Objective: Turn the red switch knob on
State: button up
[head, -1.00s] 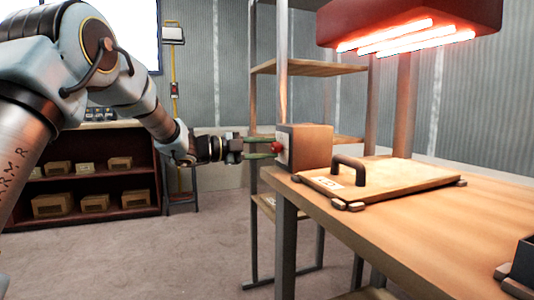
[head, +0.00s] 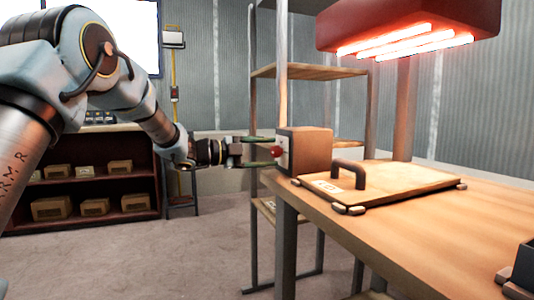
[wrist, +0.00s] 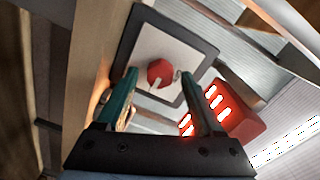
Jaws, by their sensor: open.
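The red switch knob (wrist: 160,74) sits on a pale plate (wrist: 152,56) with a dark frame in the wrist view. The knob has a pale pointer mark. In the head view the knob (head: 277,152) is on the left face of a brown box (head: 308,150) at the table's near left corner. My gripper (head: 270,152) is open, its two green fingers pointing at the box face, one above and one below the knob. In the wrist view the fingers are spread on either side of the knob, with gaps between. Contact with the knob cannot be made out.
The wooden table (head: 440,220) holds a board with a dark handle (head: 350,172) beside the box. A red lamp with glowing tubes (head: 405,30) hangs above. A metal shelf rack (head: 300,70) stands behind. Open floor lies left of the table.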

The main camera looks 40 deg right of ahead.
jog(key=v, duration=1)
jog(key=shift+a+p, duration=0.35)
jog(key=shift+p, duration=0.1)
jog(key=shift+w, duration=0.15)
